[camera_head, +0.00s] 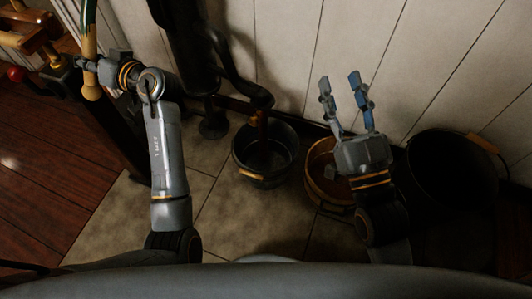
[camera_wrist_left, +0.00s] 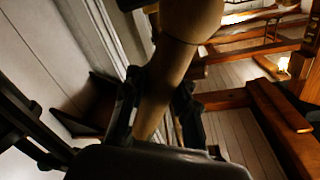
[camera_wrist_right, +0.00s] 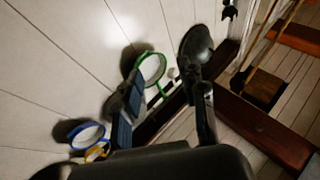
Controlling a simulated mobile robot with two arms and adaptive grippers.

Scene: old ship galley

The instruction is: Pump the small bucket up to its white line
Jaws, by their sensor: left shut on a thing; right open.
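The small bucket (camera_head: 244,158), dark with a pale grip on its bail, stands upright on the tiles under the spout of the dark pump (camera_head: 190,45). Something dark reddish runs from the spout into it; whether this is water I cannot tell. I cannot make out a white line or the water level. My left gripper (camera_head: 88,66) is shut on the tan wooden pump handle (camera_head: 91,90), which also fills the middle of the left wrist view (camera_wrist_left: 170,80). My right gripper (camera_head: 341,88) is open and empty, above the wooden tub; its fingers show in the right wrist view (camera_wrist_right: 163,108).
A wooden tub (camera_head: 313,190) stands right of the small bucket, partly hidden by my right gripper. A large dark bucket (camera_head: 450,205) stands further right. Green-rimmed (camera_wrist_right: 150,68) and blue-rimmed (camera_wrist_right: 88,136) round things show by the plank wall. Tiles before the small bucket are clear.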

